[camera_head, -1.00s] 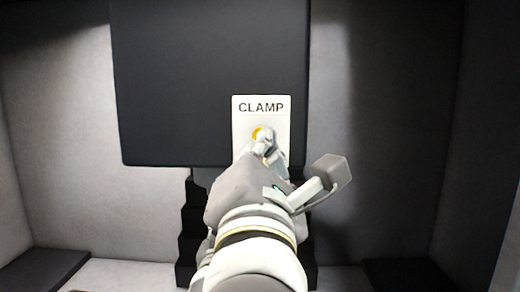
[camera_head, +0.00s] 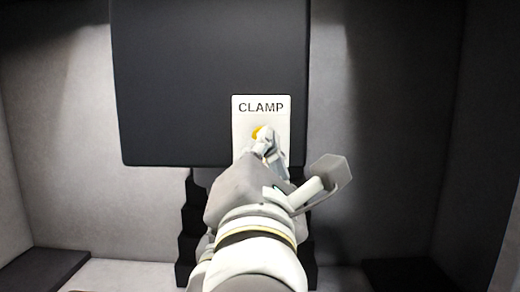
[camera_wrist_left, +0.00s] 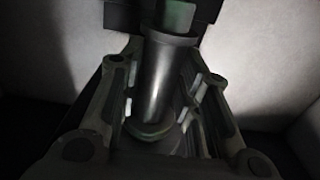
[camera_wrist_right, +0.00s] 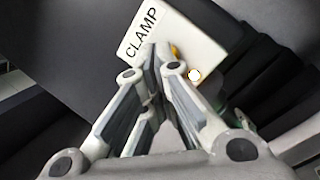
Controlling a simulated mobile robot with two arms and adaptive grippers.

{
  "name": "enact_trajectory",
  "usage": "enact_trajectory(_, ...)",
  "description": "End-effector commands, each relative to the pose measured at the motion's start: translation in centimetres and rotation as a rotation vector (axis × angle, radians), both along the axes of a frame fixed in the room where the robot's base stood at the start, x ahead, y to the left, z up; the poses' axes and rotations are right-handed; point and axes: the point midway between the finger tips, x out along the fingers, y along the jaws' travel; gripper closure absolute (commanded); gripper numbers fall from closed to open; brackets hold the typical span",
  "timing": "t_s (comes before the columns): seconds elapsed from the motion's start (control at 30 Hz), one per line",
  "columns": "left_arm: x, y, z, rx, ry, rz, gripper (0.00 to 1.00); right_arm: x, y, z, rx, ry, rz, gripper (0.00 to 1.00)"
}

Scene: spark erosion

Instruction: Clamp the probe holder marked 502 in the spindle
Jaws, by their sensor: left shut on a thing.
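The white CLAMP plate (camera_head: 240,128) is on the front of the dark machine head (camera_head: 210,60), with a yellow button (camera_head: 258,133) partly hidden by my right gripper (camera_head: 265,145). The plate also shows in the right wrist view (camera_wrist_right: 181,32). There, my right gripper's fingertips (camera_wrist_right: 155,55) meet in front of the plate with nothing seen between them; contact with the button cannot be told. In the left wrist view my left gripper (camera_wrist_left: 155,110) is shut around a dark cylindrical holder (camera_wrist_left: 162,75). The holder's top meets a dark part above, likely the spindle. No 502 mark is readable.
Grey walls (camera_head: 390,130) enclose the machine space on both sides. Dark stepped bellows (camera_head: 190,230) stand below the head. A dark ledge (camera_head: 40,270) lies at lower left. My right arm hides the area below the plate.

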Motion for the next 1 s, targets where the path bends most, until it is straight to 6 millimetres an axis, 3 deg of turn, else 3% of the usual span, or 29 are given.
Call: enact_trajectory(1.0,-0.04,-0.04,1.17,0.0,-0.006,-0.001,1.0,0.0,0.0,0.01,0.0,0.0,0.0,1.0)
